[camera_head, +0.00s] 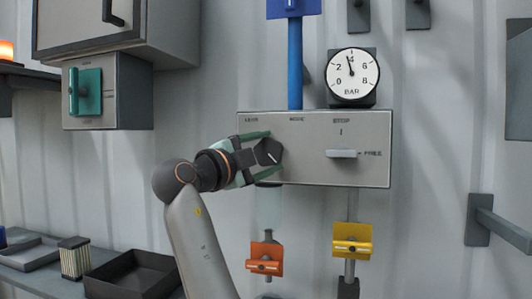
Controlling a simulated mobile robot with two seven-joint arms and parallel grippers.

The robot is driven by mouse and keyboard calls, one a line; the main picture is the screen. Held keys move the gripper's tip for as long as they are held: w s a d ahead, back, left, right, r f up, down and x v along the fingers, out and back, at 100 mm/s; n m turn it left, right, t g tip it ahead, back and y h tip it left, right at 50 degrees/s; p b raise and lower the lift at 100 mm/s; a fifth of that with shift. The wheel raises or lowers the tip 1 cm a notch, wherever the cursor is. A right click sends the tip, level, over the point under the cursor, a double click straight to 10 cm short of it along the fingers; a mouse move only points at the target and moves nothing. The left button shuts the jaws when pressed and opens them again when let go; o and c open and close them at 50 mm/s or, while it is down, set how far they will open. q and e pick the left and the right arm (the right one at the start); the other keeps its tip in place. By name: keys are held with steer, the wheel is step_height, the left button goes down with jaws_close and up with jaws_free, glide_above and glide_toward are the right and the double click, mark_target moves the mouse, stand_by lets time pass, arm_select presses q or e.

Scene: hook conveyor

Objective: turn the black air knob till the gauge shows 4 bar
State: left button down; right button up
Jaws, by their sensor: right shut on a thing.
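The black air knob (268,152) sits on the left part of a grey panel (310,176), with a pale pointer line slanting to its lower right. My right gripper (265,154) comes in from the left and is shut on the knob, one greenish finger above it and one below. The round white gauge (353,85) stands above the panel, marked 0 to 8 BAR. Its needle points almost straight up, a hair left, at or very close to the 4. My left gripper is not in view.
A pale lever (341,154) sits on the panel right of the knob, beside the word FREE. Orange (265,258) and yellow (352,240) blocks hang below. A teal handle (87,92) is on a grey box at left. Dark trays (133,276) stand at lower left.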

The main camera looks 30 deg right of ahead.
steer(key=o, duration=1)
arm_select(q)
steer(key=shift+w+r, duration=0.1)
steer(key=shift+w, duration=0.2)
arm_select(e)
steer(key=shift+o, duration=1.3)
steer(key=shift+a, duration=0.1)
arm_select(q)
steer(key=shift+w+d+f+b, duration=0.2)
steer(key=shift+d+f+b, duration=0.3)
steer(key=shift+b, duration=0.4)
arm_select(e)
steer(key=v, duration=1.2)
steer(key=shift+s+a, duration=0.1)
steer(key=shift+a, duration=0.05)
